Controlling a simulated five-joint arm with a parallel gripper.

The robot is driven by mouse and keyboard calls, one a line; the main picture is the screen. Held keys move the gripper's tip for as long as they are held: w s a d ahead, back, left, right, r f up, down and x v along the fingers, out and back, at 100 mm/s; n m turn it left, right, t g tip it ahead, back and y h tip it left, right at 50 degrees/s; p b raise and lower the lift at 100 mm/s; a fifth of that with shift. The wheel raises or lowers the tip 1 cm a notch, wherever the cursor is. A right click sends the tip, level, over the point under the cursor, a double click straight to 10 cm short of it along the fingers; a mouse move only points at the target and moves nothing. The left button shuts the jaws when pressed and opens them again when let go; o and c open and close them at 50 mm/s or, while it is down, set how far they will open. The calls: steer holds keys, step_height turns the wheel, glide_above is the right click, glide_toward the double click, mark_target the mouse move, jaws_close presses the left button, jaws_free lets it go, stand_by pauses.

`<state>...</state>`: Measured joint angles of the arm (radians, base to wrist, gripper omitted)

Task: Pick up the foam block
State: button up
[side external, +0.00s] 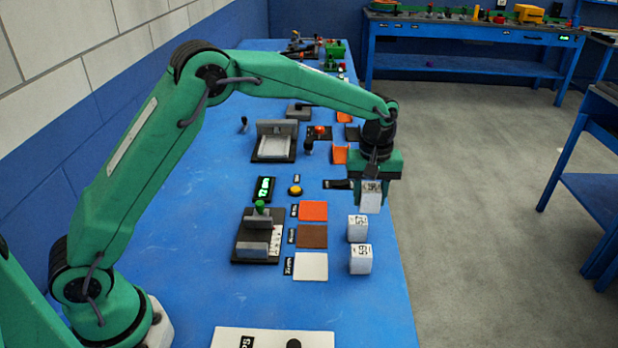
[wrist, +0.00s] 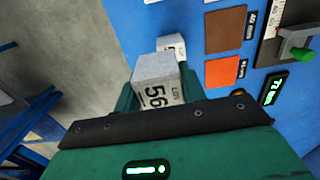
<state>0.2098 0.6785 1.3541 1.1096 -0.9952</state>
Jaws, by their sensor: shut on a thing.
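My gripper (side external: 371,180) is shut on a pale grey-white block (side external: 371,199) with dark print on it. In the wrist view the held block (wrist: 153,75) sits between the two green fingers and shows a large "56" on its face. It appears to hang above the blue table near its right edge. Two similar white blocks stand below it in the side view, a nearer one (side external: 360,264) and a middle one (side external: 357,231), both with dark print. The pictures do not show which block is foam. One other block (wrist: 170,43) shows behind the held one in the wrist view.
Orange (side external: 313,211), brown (side external: 312,237) and white (side external: 311,267) squares lie left of the standing blocks. A dark fixture with a green knob (side external: 259,207) and a yellow button (side external: 295,190) are further left. The table's right edge (side external: 401,262) is close to the blocks.

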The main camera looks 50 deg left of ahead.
steer(key=shift+s+d+r, duration=0.45)
steer(key=shift+d+r, duration=0.05)
steer(key=shift+d, duration=0.2)
steer(key=shift+a, duration=0.1)
steer(key=shift+s+a, duration=0.3)
steer(key=shift+a, duration=0.25)
steer(key=s+a, duration=0.8)
steer(key=a, duration=0.2)
glide_above(256, 240)
steer(key=shift+f, duration=0.2)
steer(key=shift+f, duration=0.2)
steer(key=shift+f, duration=2.25)
steer(key=shift+f, duration=1.75)
stand_by(0.7)
